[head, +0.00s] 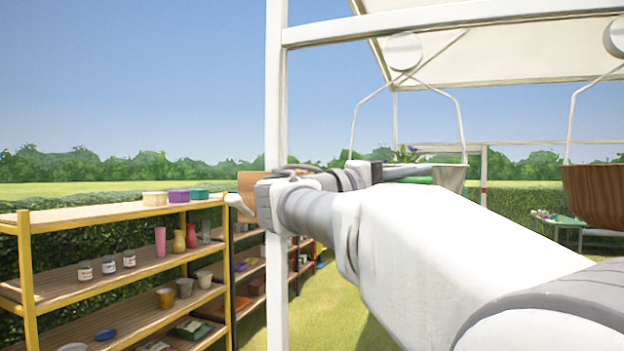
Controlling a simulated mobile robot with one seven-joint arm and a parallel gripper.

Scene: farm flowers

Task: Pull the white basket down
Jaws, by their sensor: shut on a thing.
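The white basket (452,178) hangs by thin white wires from a round white disc (404,50) under the canopy, right of centre. The fingertips are small and partly hidden, so the exact grip point is unclear.
A white post (276,120) and crossbar stand close to my arm. A brown basket (594,195) hangs at the right. Wooden shelves (95,212) with pots and jars fill the left. A green table (560,219) stands far right. Grass lies between.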

